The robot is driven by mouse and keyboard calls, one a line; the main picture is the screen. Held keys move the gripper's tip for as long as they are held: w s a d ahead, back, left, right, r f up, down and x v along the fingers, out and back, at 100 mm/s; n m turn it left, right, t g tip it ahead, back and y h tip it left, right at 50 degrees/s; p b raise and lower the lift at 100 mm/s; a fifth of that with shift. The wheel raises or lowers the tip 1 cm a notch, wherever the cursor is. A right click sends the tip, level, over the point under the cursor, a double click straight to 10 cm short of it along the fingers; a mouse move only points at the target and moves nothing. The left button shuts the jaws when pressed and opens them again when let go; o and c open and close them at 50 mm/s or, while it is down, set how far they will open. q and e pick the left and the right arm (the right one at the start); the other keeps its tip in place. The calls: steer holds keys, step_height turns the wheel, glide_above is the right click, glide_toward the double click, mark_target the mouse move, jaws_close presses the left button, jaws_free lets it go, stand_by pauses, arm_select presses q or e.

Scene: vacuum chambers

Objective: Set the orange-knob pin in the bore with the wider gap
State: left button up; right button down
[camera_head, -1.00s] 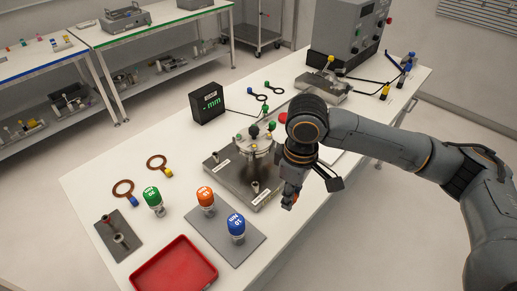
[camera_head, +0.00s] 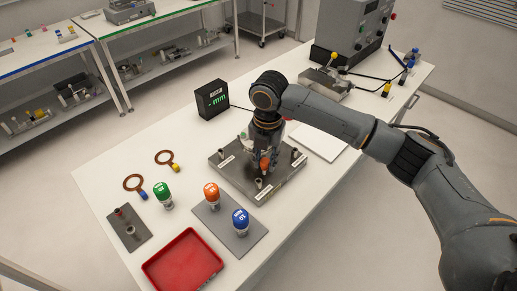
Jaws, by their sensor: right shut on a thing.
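My right gripper (camera_head: 266,154) is over the grey fixture plate (camera_head: 226,167), pointing down. It is shut on the orange-knob pin, whose orange knob (camera_head: 265,163) shows between the fingers. The lower end of the pin is not clear at this size. Short metal posts stand on the plate, one near its front edge (camera_head: 259,184) and one at its right (camera_head: 295,153). White labels lie along the plate's edges. My gripper and arm hide most of the round chamber part on the plate. The bore gaps are too small to compare. My left gripper is not in view.
In front are a red tray (camera_head: 183,263), a grey mat (camera_head: 222,240) with orange-capped (camera_head: 211,194) and blue-capped (camera_head: 240,220) tools, and a green-capped tool (camera_head: 161,193). A black mm display (camera_head: 212,99) stands behind the plate. A white panel (camera_head: 320,143) lies right.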

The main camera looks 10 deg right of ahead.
steer(key=shift+w+a+r+n+p, duration=0.15)
steer(key=shift+w+n, duration=0.25)
steer(key=shift+n, duration=0.8)
steer(key=shift+w+a+f+n+p, duration=0.1)
steer(key=shift+w+a+n+p, duration=0.25)
steer(key=shift+n, duration=0.85)
steer(key=shift+w+a+r+n+p, duration=0.15)
steer(key=shift+w+n, duration=0.3)
steer(key=shift+n, duration=0.75)
steer(key=shift+f, duration=0.1)
step_height(320, 180, down, 5)
steer(key=shift+r+b, duration=0.1)
steer(key=shift+b, duration=0.55)
steer(key=shift+f+p, duration=0.45)
steer(key=shift+p, duration=0.1)
steer(key=shift+f+b, duration=0.55)
steer(key=shift+f, duration=1)
